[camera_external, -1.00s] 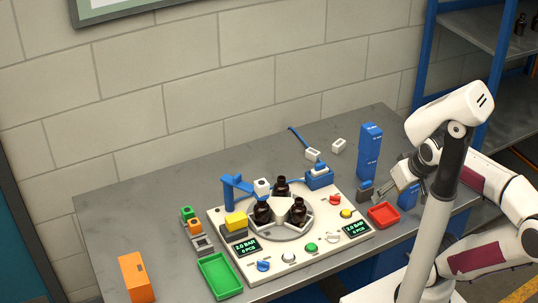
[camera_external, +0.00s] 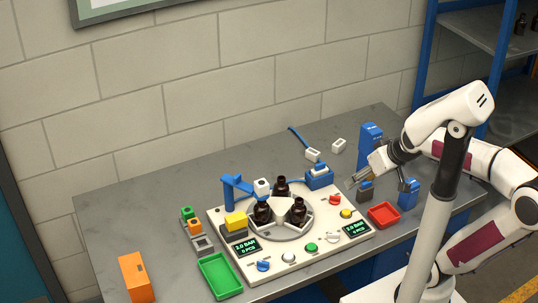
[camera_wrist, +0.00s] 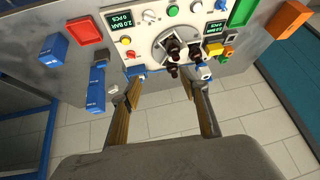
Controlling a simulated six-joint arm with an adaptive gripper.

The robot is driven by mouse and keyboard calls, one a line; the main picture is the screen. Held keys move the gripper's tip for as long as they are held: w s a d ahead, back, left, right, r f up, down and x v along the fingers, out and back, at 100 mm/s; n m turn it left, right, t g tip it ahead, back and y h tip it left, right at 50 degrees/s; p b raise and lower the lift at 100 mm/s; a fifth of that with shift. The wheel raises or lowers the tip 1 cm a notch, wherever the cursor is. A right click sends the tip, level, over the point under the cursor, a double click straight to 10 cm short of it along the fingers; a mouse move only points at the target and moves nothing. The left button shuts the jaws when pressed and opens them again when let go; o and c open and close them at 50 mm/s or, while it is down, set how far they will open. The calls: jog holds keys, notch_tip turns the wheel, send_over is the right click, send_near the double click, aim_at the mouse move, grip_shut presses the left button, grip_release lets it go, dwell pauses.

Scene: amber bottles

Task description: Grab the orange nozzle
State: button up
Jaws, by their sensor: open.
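The orange nozzle (camera_external: 194,227) is a small block with a dark hole on top. It stands on the left of the machine in the external view, between a green one (camera_external: 187,213) and a grey one (camera_external: 203,244). In the wrist view an orange block that seems to be it (camera_wrist: 228,52) is at upper right, beyond the right finger. My gripper (camera_external: 356,181) is on the far right side of the table, well away from the nozzle. Its two fingers (camera_wrist: 160,89) are apart in the wrist view, with nothing between them.
The machine panel (camera_external: 295,262) with amber bottles (camera_external: 299,207) and a blue post (camera_external: 229,193) lies between gripper and nozzle. Blue bins (camera_external: 371,138) and a red tray (camera_external: 383,215) are near my gripper. A green tray (camera_external: 220,277) and orange box (camera_external: 136,277) stand at left.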

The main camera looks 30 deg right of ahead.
jog(key=w+a+r+t+y, duration=0.2)
jog(key=w+a+y, duration=0.1)
jog(key=w+a, duration=1.05)
jog(key=t+h, duration=0.1)
jog(key=t, duration=0.2)
send_over(195, 228)
jog(key=s+d, duration=0.2)
jog(key=d, duration=0.2)
notch_tip(195, 228, down, 15)
jog(key=s+a+f+h, duration=0.1)
jog(key=f, duration=0.2)
jog(key=s+a+f+t+h, duration=0.1)
jog(key=f, duration=0.3)
jog(key=s+a+f+m+h, duration=0.1)
jog(key=a+f, duration=0.1)
jog(key=f, duration=0.2)
jog(key=shift+s+t, duration=0.3)
jog(key=shift+t, duration=0.1)
jog(key=shift+s+f+h, duration=0.2)
jog(key=shift+f+h, duration=0.1)
jog(key=shift+x, duration=1.3)
